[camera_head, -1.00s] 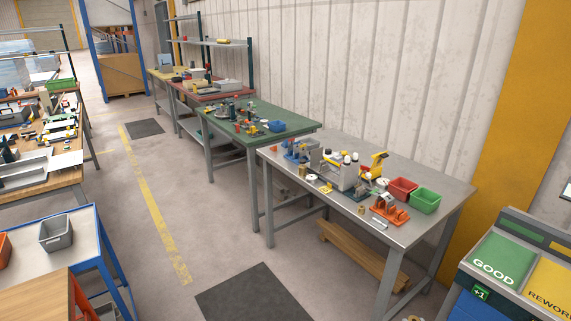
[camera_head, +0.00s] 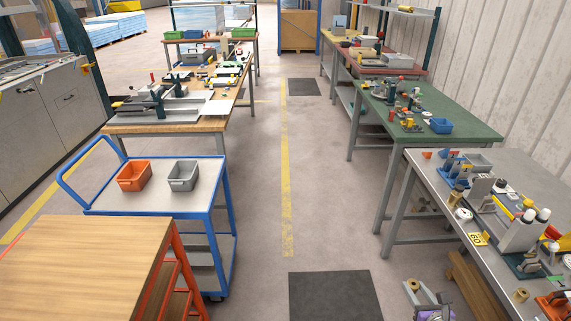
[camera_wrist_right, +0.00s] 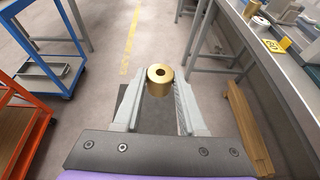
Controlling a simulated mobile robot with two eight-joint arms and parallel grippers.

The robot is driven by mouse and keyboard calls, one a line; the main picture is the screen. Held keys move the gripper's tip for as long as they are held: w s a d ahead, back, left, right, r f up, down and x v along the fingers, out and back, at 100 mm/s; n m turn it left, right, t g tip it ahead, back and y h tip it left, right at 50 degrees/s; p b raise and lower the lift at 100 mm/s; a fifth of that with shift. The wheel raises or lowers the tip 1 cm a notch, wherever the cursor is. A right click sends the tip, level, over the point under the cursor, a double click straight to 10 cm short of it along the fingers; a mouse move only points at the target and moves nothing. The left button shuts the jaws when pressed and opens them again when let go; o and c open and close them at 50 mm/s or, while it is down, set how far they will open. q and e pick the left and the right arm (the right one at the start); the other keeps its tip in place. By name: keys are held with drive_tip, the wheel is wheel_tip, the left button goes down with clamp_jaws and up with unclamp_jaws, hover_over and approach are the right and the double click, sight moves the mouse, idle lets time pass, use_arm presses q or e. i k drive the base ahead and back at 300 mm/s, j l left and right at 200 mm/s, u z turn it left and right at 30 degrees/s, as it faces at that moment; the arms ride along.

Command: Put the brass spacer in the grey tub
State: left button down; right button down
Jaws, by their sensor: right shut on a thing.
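The grey tub (camera_head: 183,176) stands upright on the top shelf of the blue trolley (camera_head: 207,196), just right of an orange tub. Its inside looks empty. My right gripper (camera_head: 419,289) is at the lower right of the head view, beside the grey workbench and over the floor. It is shut on the brass spacer (camera_head: 413,285), a short golden cylinder with a hole. In the right wrist view the spacer (camera_wrist_right: 160,80) sits between the fingertips (camera_wrist_right: 160,88), clear of any surface. The gripper is well to the right of the tub. My left gripper is not in view.
An orange tub (camera_head: 134,176) shares the trolley top. A wooden-topped orange cart (camera_head: 85,265) stands in front of the trolley. The grey workbench (camera_head: 425,168) at right is crowded with parts. The aisle floor (camera_head: 258,220) between trolley and benches is clear, with a dark mat (camera_head: 335,296).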

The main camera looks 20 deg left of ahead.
sight(182, 177)
drive_tip(key=i+j+u, duration=0.1)
drive_tip(key=i+u, duration=0.3)
drive_tip(key=i, duration=0.2)
drive_tip(key=i+l+u, duration=0.1)
drive_tip(key=i+u, duration=0.25)
drive_tip(key=i, duration=0.2)
drive_tip(key=i+u, duration=0.3)
drive_tip(key=i, duration=0.35)
drive_tip(key=i+l+u, duration=0.15)
drive_tip(key=i+u, duration=0.15)
drive_tip(key=i, duration=0.35)
drive_tip(key=i+u, duration=0.1)
drive_tip(key=u, duration=1.55)
